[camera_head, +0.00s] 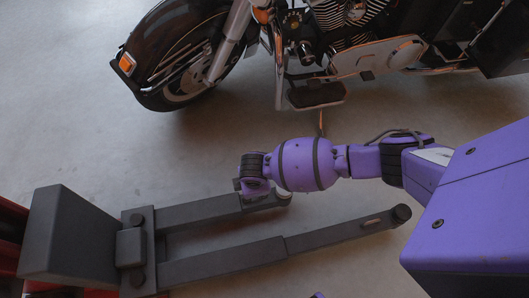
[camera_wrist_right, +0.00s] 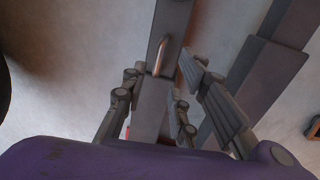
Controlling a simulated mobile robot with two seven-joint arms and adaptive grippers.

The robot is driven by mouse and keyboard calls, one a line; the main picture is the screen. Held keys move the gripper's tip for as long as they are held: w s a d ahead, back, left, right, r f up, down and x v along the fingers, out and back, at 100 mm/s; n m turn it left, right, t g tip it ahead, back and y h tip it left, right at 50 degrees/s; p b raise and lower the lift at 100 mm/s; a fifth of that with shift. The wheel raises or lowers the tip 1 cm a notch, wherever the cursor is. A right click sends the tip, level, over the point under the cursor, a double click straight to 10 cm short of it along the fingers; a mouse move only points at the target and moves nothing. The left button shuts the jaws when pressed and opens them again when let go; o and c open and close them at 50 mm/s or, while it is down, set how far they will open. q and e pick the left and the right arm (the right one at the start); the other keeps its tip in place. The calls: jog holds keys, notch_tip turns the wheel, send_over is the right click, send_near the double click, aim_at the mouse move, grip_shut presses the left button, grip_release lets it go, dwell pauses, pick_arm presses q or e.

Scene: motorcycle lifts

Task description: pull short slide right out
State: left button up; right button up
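A dark grey lift has two beams with slides. The slide on the upper beam (camera_head: 218,207) reaches less far and ends in a round pad (camera_head: 284,197). The slide on the lower beam (camera_head: 338,234) reaches farther and bears a copper handle (camera_head: 372,223). My right gripper (camera_head: 257,188) is at the upper slide, near its pad end, its fingers mostly hidden in the head view. In the right wrist view the fingers (camera_wrist_right: 160,80) are apart, and a copper handle (camera_wrist_right: 157,55) on the slide shows between or just beyond them. Contact cannot be told. My left gripper is out of view.
A black motorcycle (camera_head: 340,55) stands behind my right arm, its footboard (camera_head: 315,94) close above the arm. The lift's block (camera_head: 70,235) stands at the left. A round pad (camera_head: 402,212) ends the lower slide. Bare floor lies between the beams.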

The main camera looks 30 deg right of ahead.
jog(key=f+b, duration=0.1)
jog(key=f, duration=0.1)
jog(key=w+f+b, duration=0.1)
jog(key=f, duration=0.2)
jog(key=shift+w+f+b, duration=0.15)
jog(key=shift+b, duration=0.2)
jog(key=shift+w+f+b, duration=0.25)
jog(key=shift+f+b, duration=0.05)
jog(key=shift+f, duration=0.3)
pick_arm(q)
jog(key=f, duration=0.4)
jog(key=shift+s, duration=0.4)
pick_arm(e)
grip_shut()
